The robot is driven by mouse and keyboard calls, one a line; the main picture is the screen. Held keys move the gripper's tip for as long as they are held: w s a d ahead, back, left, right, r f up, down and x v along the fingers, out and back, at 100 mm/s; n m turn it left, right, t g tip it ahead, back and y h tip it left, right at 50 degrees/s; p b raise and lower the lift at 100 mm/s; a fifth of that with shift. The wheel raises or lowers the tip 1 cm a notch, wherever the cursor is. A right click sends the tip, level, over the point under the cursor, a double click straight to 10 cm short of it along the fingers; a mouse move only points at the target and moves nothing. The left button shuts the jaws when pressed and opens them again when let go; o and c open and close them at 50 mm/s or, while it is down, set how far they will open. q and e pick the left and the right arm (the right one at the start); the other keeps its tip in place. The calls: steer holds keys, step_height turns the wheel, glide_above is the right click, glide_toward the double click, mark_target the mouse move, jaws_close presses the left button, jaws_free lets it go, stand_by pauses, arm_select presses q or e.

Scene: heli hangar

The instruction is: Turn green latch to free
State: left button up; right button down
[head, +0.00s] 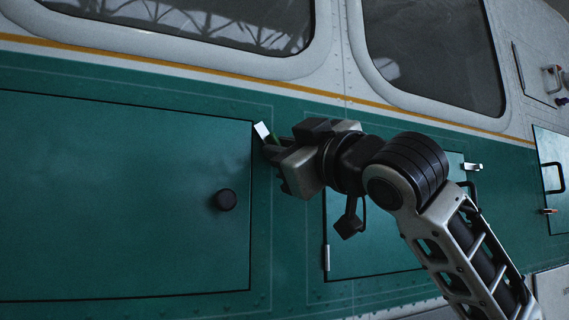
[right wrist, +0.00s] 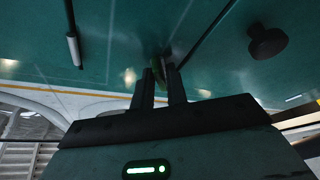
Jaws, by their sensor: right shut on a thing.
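The green latch (head: 274,138) is at the upper right corner of the large left panel, and a pale plate (head: 262,130) shows at its end. My right gripper (head: 273,150) reaches it from the right. In the right wrist view its two fingers (right wrist: 161,88) are shut on the green latch (right wrist: 158,69), which shows as a small green piece between the tips. The fingers hide most of the latch, so its exact angle is hard to tell. My left gripper is in neither view.
The large green panel (head: 110,200) has a black knob (head: 226,200). A second panel (head: 375,250), partly behind my right arm, has a silver fitting (head: 327,257) at its left edge and a pale latch (head: 473,167) at its upper right. A black handle (head: 552,178) is farther right.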

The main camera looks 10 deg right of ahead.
arm_select(q)
steer(key=b, duration=0.3)
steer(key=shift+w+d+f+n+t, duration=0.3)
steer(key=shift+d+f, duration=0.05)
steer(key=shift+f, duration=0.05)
arm_select(e)
steer(key=m+h, duration=0.1)
steer(key=m, duration=0.2)
steer(key=m+t+h, duration=0.1)
steer(key=m+h, duration=0.1)
steer(key=m, duration=0.1)
steer(key=m+t+h, duration=0.1)
steer(key=m+h, duration=0.1)
steer(key=m, duration=0.2)
steer(key=shift+a+f, duration=0.1)
steer(key=shift+a, duration=0.1)
steer(key=shift+t, duration=0.3)
steer(key=c, duration=1.5)
jaws_free()
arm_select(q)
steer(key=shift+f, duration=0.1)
arm_select(e)
steer(key=shift+s, duration=0.15)
